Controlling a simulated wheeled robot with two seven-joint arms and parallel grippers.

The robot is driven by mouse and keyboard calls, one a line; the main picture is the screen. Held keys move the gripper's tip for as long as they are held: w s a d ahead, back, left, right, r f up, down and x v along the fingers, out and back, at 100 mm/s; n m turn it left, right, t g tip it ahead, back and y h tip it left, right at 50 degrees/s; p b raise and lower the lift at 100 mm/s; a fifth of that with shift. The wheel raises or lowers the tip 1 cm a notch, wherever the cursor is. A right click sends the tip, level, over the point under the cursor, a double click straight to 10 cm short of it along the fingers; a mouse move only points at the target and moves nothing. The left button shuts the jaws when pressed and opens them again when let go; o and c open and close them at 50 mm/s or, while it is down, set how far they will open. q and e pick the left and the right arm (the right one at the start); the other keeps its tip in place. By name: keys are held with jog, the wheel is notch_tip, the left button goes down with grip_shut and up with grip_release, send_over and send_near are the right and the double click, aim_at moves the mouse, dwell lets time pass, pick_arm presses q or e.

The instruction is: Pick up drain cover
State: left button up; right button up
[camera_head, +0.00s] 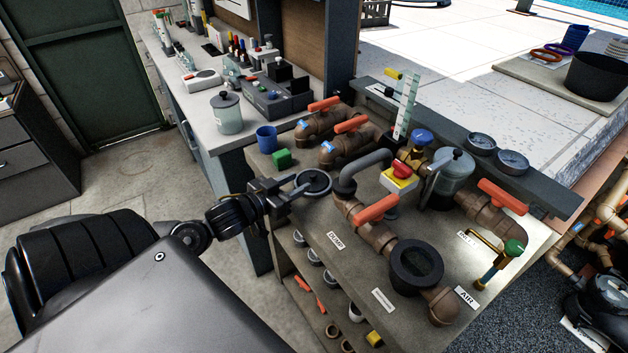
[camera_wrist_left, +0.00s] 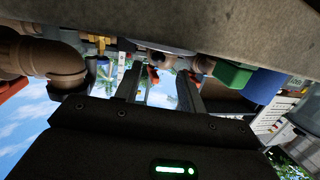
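A round dark disc with a paler rim, which looks like the drain cover (camera_head: 314,181), lies on the pipe bench beside the grey bent pipe. My left gripper (camera_head: 300,194) reaches in from the left, with its fingertips close to the disc's near left edge. I cannot tell whether they touch it. In the left wrist view the two fingers (camera_wrist_left: 158,82) stand apart with a clear gap and nothing visibly held between them. The disc is not clearly seen there. My right gripper is out of view.
A green block (camera_head: 281,159) and a blue cup (camera_head: 266,138) stand behind the disc. Brown pipes with orange handles (camera_head: 377,209) and a black round fitting (camera_head: 416,266) crowd the right. Bare bench lies in front, near the DUMP label (camera_head: 335,240).

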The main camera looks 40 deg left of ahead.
aim_at(312, 175)
pick_arm(q)
jog(key=shift+w, duration=0.6)
jog(key=shift+w+d, duration=0.1)
jog(key=shift+w, duration=0.1)
jog(key=w, duration=0.1)
jog(key=w+p, duration=0.1)
jog(key=w, duration=0.2)
jog(key=shift+d+f, duration=0.2)
jog(key=shift+d, duration=0.1)
jog(key=shift+w+f, duration=0.15)
jog(key=shift+w, duration=0.3)
grip_shut()
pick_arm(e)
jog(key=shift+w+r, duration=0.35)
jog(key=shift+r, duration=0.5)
